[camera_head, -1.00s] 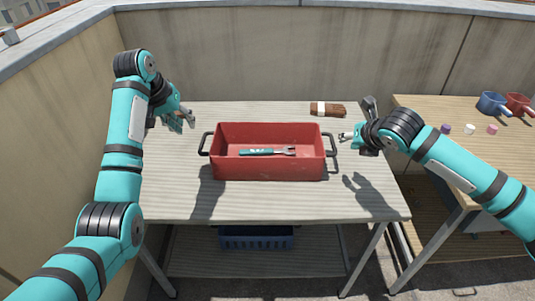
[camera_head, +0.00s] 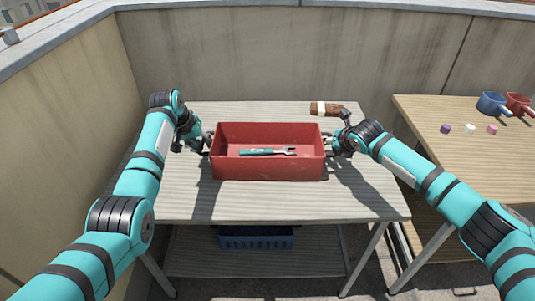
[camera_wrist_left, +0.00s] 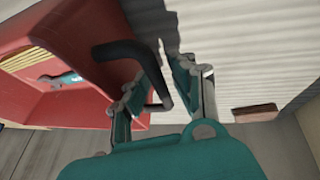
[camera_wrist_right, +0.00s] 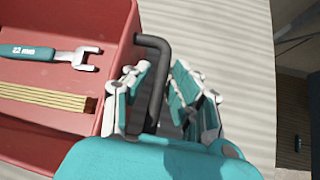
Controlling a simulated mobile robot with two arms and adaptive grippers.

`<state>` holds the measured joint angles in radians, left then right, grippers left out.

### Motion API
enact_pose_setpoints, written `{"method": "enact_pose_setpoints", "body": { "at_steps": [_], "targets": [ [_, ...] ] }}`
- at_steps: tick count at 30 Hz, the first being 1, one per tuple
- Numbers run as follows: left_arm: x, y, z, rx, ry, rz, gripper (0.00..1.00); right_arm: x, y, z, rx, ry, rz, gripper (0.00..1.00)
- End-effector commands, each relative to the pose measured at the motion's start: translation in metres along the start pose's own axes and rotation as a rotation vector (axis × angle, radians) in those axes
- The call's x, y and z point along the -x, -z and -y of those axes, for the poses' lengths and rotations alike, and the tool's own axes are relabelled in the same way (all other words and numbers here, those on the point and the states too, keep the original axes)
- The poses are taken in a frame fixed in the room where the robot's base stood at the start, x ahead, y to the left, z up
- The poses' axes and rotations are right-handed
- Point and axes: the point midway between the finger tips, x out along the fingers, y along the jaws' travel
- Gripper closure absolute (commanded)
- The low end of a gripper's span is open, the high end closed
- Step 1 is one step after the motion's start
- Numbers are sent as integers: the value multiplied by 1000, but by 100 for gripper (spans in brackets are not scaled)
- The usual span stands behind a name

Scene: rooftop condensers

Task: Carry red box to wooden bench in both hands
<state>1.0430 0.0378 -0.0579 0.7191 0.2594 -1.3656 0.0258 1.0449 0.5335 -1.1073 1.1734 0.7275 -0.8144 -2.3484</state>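The red box (camera_head: 268,168) sits on the pale slatted table (camera_head: 270,206) in the head view. A teal-handled wrench (camera_head: 267,152) lies inside it, with yellowish wooden strips (camera_wrist_right: 45,96) visible in the right wrist view. My left gripper (camera_head: 205,143) is at the left end; in the left wrist view its open fingers (camera_wrist_left: 163,95) straddle the black handle (camera_wrist_left: 152,67). My right gripper (camera_head: 332,143) is at the right end; in the right wrist view its open fingers (camera_wrist_right: 158,95) straddle the other handle (camera_wrist_right: 156,85). The wooden bench (camera_head: 455,165) stands at right.
A brown brush-like item (camera_head: 326,109) lies behind the box. A blue crate (camera_head: 256,238) is on the shelf below. A gap separates table and bench.

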Motion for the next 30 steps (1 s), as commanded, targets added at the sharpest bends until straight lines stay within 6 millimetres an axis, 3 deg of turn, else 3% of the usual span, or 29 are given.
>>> {"method": "enact_pose_setpoints", "body": {
  "at_steps": [4,10,30],
  "targets": [
    [0,0,0,0,0,0,76,0,0,0,0,0,0,76],
    [0,0,0,0,-1,1,100,0,0,0,0,-1,0,100],
    [4,2,-2,-3,-4,-3,100,3,-4,-3,3,-6,6,100]
  ]
}}
